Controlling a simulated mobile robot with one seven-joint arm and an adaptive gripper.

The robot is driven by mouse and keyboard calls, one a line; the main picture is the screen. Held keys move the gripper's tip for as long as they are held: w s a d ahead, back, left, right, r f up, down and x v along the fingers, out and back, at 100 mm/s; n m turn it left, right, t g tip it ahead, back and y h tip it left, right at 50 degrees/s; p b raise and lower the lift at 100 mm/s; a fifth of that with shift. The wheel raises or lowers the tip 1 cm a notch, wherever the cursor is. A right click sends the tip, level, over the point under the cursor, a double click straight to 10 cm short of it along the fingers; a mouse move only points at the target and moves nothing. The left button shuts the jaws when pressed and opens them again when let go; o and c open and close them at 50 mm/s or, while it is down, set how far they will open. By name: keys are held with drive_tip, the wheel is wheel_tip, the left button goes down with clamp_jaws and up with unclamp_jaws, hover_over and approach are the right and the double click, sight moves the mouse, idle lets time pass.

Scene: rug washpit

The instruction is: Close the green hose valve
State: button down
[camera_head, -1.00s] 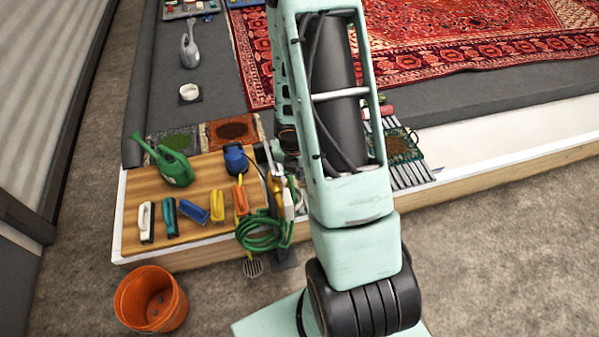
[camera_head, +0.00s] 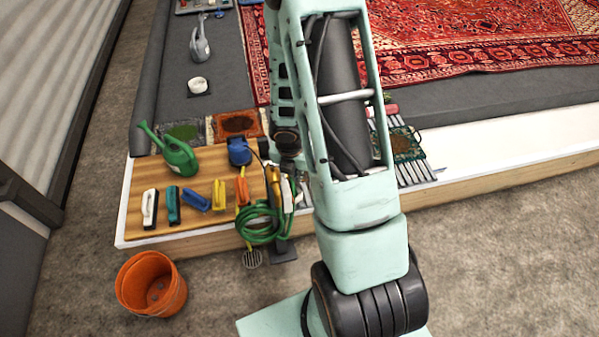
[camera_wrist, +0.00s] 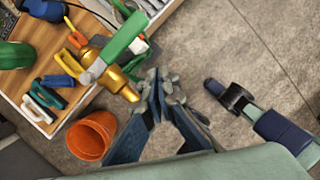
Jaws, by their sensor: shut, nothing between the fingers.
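The green valve shows in the wrist view as a long green lever (camera_wrist: 122,47) lying across a brass-coloured body (camera_wrist: 112,70). The lever runs from upper right to lower left. My gripper (camera_wrist: 164,88) is shut and empty, to the right of the valve and apart from it in the picture. In the head view my dark gripper and wrist partly cover the valve, so the lever's angle cannot be told there. A coiled green hose (camera_head: 258,226) hangs below it at the platform's front edge.
A wooden board (camera_head: 137,213) holds several brushes and a green watering can (camera_head: 178,157). A blue-topped item (camera_head: 239,152) stands close to the valve. An orange bucket (camera_head: 150,284) stands on the floor in front. A red rug (camera_head: 450,60) lies behind. The floor at right is clear.

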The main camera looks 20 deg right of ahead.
drive_tip(key=d+p+v, duration=0.1)
drive_tip(key=p+v, duration=0.3)
drive_tip(key=v, duration=0.5)
drive_tip(key=shift+s+r+p, duration=0.4)
drive_tip(key=shift+r, duration=0.1)
drive_tip(key=shift+d, duration=0.1)
